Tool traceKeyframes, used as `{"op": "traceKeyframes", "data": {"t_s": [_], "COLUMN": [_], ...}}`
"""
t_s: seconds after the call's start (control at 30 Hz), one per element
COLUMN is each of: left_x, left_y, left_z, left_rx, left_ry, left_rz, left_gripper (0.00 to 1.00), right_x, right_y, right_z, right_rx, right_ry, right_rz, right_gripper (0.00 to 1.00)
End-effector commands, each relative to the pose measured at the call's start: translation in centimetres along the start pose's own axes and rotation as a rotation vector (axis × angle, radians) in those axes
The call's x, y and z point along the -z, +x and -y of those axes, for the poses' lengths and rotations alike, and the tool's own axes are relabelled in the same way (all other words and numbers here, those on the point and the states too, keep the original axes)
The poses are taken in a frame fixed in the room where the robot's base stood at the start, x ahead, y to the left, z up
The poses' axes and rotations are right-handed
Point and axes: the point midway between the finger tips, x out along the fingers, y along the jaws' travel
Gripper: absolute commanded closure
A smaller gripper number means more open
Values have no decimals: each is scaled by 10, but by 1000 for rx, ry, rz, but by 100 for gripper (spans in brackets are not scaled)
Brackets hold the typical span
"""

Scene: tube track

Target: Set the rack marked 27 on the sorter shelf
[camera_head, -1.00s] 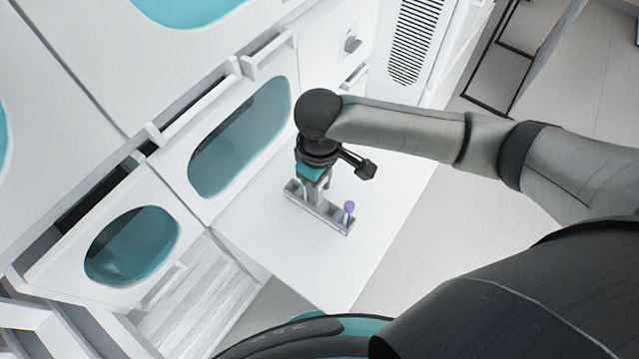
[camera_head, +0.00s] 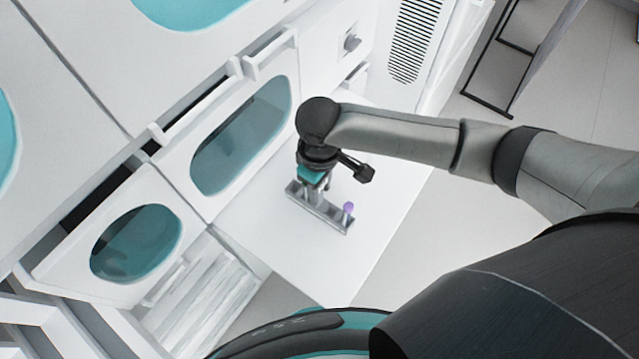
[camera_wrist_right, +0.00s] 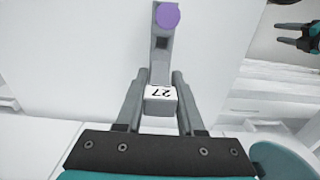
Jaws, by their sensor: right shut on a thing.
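My right gripper (camera_head: 314,186) is shut on a narrow grey rack (camera_head: 328,212). In the right wrist view its two fingers stand on either side of the rack's near end, which bears a white label 27 (camera_wrist_right: 160,93). One tube with a purple cap (camera_head: 348,207) stands in the rack's far end; it also shows in the wrist view (camera_wrist_right: 167,16). The rack is level over a white flat shelf (camera_head: 290,262); I cannot tell whether it touches. My left gripper (camera_wrist_right: 287,35) shows only at the wrist view's upper right, fingers apart and empty.
A white cabinet front with teal oval windows (camera_head: 240,135) and bar handles (camera_head: 270,50) stands close behind the rack. A vented panel (camera_head: 416,38) is at the upper right. The white shelf around the rack is bare; pale floor lies beyond its right edge.

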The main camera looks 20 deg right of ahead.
Motion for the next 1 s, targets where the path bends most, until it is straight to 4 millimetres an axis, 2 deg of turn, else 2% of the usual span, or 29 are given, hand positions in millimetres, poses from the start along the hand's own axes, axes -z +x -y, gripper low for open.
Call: {"op": "traceKeyframes", "data": {"t_s": [0.17,0.2,0.47,1.0], "left_x": [0,0,0,0], "left_y": [0,0,0,0], "left_z": [0,0,0,0], "left_rx": [0,0,0,0], "left_ry": [0,0,0,0], "left_rz": [0,0,0,-1], "left_gripper": [50,50,50,50], "right_x": [0,0,0,0], "right_y": [0,0,0,0], "right_z": [0,0,0,0], "right_rx": [0,0,0,0], "right_ry": [0,-1,-1,-1], "right_rz": [-1,-1,-1,0], "right_gripper": [100,59,29,28]}}
